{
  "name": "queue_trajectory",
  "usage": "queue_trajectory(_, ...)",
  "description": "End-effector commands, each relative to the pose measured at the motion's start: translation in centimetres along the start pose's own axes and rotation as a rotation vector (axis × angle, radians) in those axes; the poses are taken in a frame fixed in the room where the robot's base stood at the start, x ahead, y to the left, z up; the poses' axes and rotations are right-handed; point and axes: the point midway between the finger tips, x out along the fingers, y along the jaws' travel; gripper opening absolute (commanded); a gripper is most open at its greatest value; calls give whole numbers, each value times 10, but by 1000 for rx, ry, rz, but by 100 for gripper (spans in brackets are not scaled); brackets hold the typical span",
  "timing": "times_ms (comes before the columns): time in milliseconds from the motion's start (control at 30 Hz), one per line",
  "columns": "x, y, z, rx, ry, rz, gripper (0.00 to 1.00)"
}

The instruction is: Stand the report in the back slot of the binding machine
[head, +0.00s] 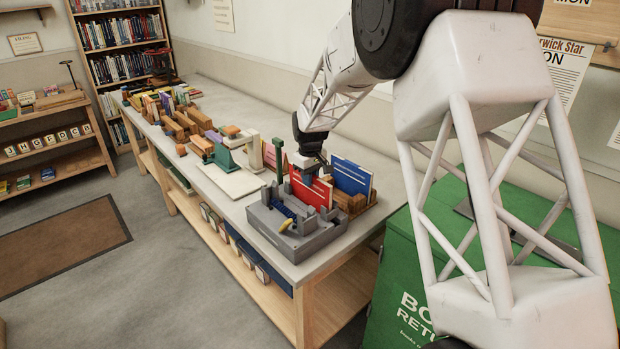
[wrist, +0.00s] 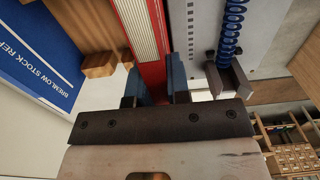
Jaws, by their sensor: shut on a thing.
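My gripper (head: 308,168) is shut on a red report (head: 311,192), holding it upright by its top edge. In the wrist view the report's red cover and pale page edges (wrist: 136,28) run between the two blue fingers (wrist: 154,84). The grey binding machine (head: 312,243) stands on the near end of the bench, with a blue coil and a yellow handle. The report is at the machine's back side, beside its grey uprights. Its lower edge is hidden, so I cannot tell whether it is in the back slot.
A blue stock report (head: 350,178) stands in a wooden rack (head: 352,204) just behind the red one. A green post (head: 279,158) rises left of the machine. Books and wooden blocks crowd the bench's far part. A green book-return bin (head: 398,290) stands at the right.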

Motion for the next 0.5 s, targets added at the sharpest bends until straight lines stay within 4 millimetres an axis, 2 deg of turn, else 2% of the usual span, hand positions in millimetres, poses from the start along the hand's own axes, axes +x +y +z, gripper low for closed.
queue_trajectory(233, 1, 0, 0, 0, 1, 0, 0)
queue_trajectory(267, 1, 0, 0, 0, 1, 0, 18)
queue_trajectory(300, 1, 0, 0, 0, 1, 0, 24)
queue_trajectory(433, 1, 0, 0, 0, 0, 0, 44)
queue_trajectory(500, 1, 0, 0, 0, 0, 0, 47)
